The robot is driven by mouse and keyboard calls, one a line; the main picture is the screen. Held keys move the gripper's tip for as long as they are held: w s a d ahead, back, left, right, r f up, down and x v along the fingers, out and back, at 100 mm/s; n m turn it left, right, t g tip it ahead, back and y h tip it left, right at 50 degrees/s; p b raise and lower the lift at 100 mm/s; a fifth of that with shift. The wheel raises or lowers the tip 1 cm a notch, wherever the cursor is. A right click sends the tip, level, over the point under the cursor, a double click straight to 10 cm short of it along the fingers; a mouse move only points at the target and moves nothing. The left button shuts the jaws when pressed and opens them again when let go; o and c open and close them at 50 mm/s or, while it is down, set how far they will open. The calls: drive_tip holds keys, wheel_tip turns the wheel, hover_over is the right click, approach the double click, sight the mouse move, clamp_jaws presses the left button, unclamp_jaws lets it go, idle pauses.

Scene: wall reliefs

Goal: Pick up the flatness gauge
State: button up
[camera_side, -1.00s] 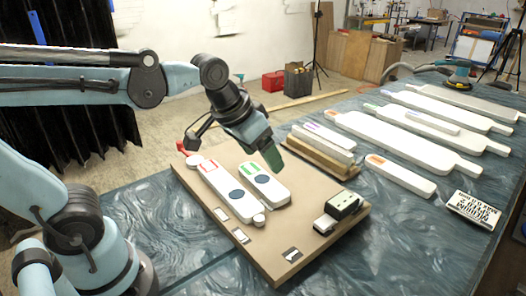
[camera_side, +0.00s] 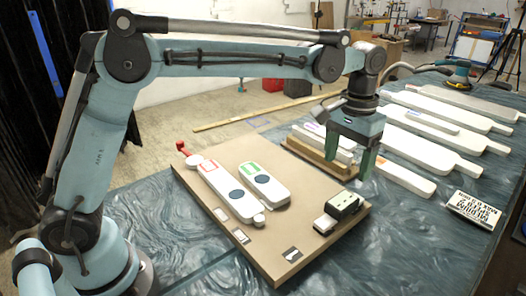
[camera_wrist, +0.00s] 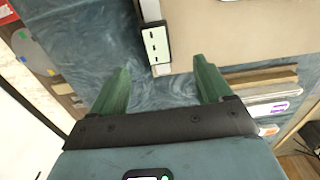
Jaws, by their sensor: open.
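A small black-and-white device with a dark, slotted block (camera_side: 342,207) sits at the right corner of the brown board. It also shows in the wrist view (camera_wrist: 156,46), just beyond my fingertips. No label tells me whether it is the flatness gauge. My gripper (camera_side: 353,160) points down above the blue cloth, beyond the board's right edge and beside the stacked bars. Its two green fingers are apart with nothing between them, as the wrist view (camera_wrist: 160,70) also shows.
White long-handled boards (camera_side: 425,150) and a lettered plate (camera_side: 473,209) lie to the right. Blue cloth in front is clear.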

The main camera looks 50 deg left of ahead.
sight(343, 200)
wheel_tip(343, 200, down, 6)
drive_tip(key=shift+f, duration=0.2)
drive_tip(key=shift+w+d+f, duration=0.1)
drive_tip(key=shift+d+f, duration=0.05)
drive_tip(key=shift+f, duration=1.2)
drive_tip(key=shift+w+d+f, duration=0.1)
drive_tip(key=shift+d+f, duration=0.05)
drive_tip(key=shift+f, duration=1.15)
drive_tip(key=shift+c, duration=0.3)
drive_tip(key=c, duration=1.1)
drive_tip(key=shift+r, duration=0.1)
